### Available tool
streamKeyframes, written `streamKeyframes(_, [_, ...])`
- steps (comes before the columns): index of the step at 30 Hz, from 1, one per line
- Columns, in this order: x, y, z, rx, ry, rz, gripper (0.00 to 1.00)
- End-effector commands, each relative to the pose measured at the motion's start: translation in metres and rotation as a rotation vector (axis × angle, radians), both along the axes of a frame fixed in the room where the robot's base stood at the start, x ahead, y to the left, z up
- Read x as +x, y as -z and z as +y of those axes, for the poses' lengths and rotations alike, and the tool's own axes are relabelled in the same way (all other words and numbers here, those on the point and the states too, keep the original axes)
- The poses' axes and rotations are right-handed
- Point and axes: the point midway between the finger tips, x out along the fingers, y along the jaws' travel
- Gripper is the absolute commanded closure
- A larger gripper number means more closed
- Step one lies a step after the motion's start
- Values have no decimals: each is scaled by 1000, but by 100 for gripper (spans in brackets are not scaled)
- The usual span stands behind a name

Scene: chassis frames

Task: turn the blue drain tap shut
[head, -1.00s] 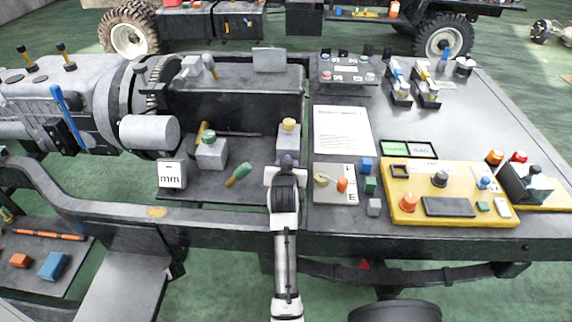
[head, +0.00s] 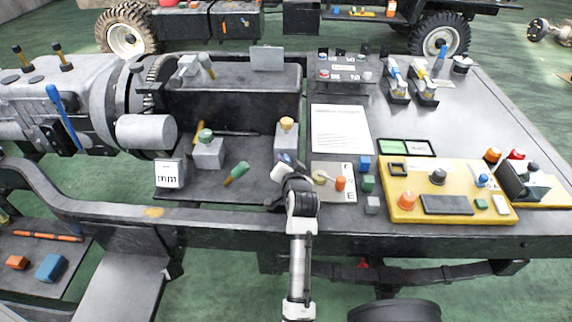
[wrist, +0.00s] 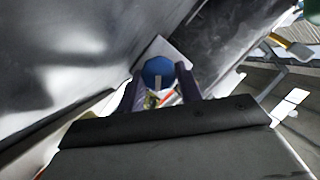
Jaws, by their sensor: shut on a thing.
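The blue tap (wrist: 158,70) shows in the wrist view as a faceted blue knob with a pale bar or slot on its near side. My gripper (wrist: 160,78) has its two dark fingers on either side of the knob, shut on it. In the head view my gripper (head: 284,161) is at the front of the dark engine tray, just left of the small beige panel. There the knob cannot be told apart from the fingers.
The beige panel (head: 333,182) with an orange knob is close on the right. A yellow board (head: 440,205) is farther right.

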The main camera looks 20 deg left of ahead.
Motion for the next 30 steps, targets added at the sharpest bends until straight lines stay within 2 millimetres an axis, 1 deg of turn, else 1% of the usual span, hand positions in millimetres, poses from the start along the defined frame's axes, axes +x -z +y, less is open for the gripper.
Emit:
streamKeyframes(12, [0, 0, 0, 5, 0, 2, 88])
streamKeyframes(13, [0, 0, 0, 5, 0, 2, 61])
streamKeyframes(17, [0, 0, 0, 5, 0, 2, 44])
streamKeyframes(26, [-1, 0, -1, 5, 0, 2, 43])
streamKeyframes(30, [-9, -2, -6, 4, 0, 1, 43])
